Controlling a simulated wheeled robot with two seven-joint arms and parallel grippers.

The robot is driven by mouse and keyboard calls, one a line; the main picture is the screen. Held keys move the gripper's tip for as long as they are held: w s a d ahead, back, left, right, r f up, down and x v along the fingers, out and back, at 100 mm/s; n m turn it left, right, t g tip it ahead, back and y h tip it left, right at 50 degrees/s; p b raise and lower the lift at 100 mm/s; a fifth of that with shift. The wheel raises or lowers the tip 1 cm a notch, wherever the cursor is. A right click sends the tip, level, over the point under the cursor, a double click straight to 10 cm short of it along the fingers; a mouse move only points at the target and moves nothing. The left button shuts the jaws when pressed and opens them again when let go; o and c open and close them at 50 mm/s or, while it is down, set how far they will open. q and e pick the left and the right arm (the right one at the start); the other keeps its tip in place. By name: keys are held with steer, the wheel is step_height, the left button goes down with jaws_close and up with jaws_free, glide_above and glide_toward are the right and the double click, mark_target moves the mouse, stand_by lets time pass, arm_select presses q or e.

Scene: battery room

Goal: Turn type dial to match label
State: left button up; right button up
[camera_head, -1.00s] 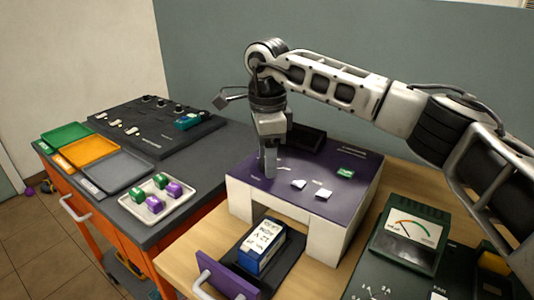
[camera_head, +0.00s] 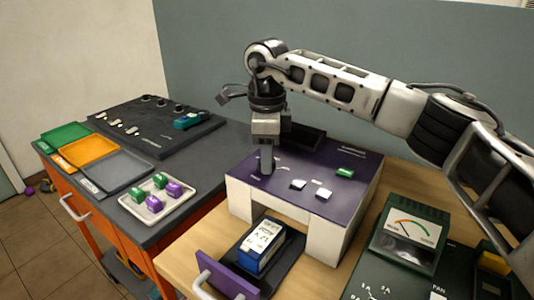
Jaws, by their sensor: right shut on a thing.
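My right gripper (camera_head: 267,162) points straight down over the left part of the purple-topped unit (camera_head: 315,205). Its fingers are shut on the type dial, which they hide almost wholly. A blue battery with a white label (camera_head: 262,244) lies in the open drawer (camera_head: 228,275) at the front of the unit. The label's print is too small to read surely. My left gripper is not in view.
Two white switches (camera_head: 298,184) and a green part (camera_head: 345,173) sit on the purple top, right of my gripper. A dark meter box (camera_head: 410,235) stands at the right. A white tray of green and purple cells (camera_head: 130,204), coloured trays (camera_head: 90,152) and a dark panel (camera_head: 150,122) are at the left.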

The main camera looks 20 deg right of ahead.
steer(key=m, duration=0.5)
steer(key=shift+r+m, duration=0.1)
steer(key=shift+m, duration=0.2)
steer(key=m, duration=1.3)
steer(key=shift+w+r+m, duration=0.1)
steer(key=shift+m, duration=0.2)
steer(key=o, duration=1)
steer(key=shift+c, duration=0.2)
